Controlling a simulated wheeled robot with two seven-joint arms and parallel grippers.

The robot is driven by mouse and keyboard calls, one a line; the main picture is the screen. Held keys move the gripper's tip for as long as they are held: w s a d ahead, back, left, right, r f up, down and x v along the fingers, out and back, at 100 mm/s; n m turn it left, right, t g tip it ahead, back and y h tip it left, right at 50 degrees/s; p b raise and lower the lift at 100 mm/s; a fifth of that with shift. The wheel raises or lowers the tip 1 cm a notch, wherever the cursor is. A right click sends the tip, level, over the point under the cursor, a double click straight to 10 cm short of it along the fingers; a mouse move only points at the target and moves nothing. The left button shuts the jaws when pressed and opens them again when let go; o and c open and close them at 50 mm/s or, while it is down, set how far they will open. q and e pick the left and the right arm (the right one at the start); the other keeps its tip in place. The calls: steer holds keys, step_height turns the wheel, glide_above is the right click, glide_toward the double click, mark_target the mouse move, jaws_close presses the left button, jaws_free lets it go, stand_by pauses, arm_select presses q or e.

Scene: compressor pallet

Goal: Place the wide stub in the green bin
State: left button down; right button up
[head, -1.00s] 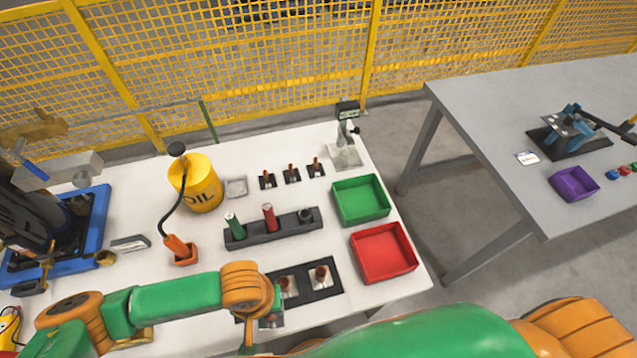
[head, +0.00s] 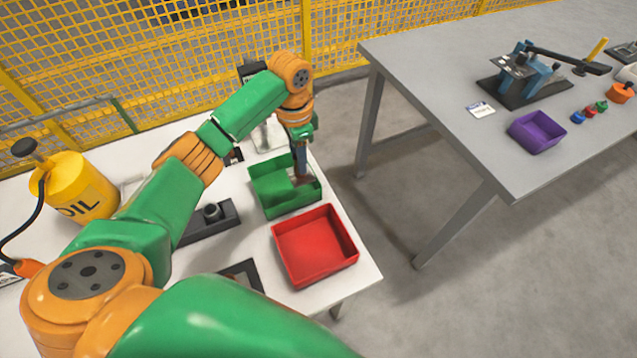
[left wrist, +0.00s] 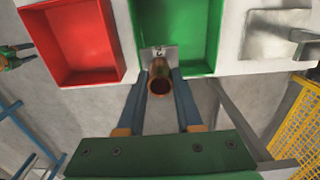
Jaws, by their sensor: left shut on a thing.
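The green bin (head: 268,194) stands on the white table; it also shows at the top of the left wrist view (left wrist: 194,30). My left gripper (head: 302,176) points down over the bin's right part. In the left wrist view my gripper (left wrist: 160,82) is shut on the wide stub (left wrist: 160,80), a copper tube with a pale metal plate. The stub is near the bin's near wall in that view; I cannot tell whether it touches the bin. In the head view my fingers mostly hide it.
The red bin (head: 314,246) stands beside the green bin, empty. A metal-based stand (left wrist: 280,34) is on the green bin's other side. The yellow oil can (head: 82,188) and dark holder block (head: 208,222) are at left. A grey table (head: 440,100) lies across a gap.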

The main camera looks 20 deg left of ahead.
mark_target(299, 179)
arm_select(q)
steer(key=f, duration=0.7)
steer(key=shift+s+a+f, duration=0.15)
steer(key=shift+a+f, duration=0.05)
steer(key=shift+f, duration=0.15)
steer(key=c, duration=0.8)
jaws_free()
steer(key=shift+f, duration=0.1)
steer(key=shift+c, duration=0.2)
step_height(299, 179, up, 12)
steer(key=shift+r, duration=0.15)
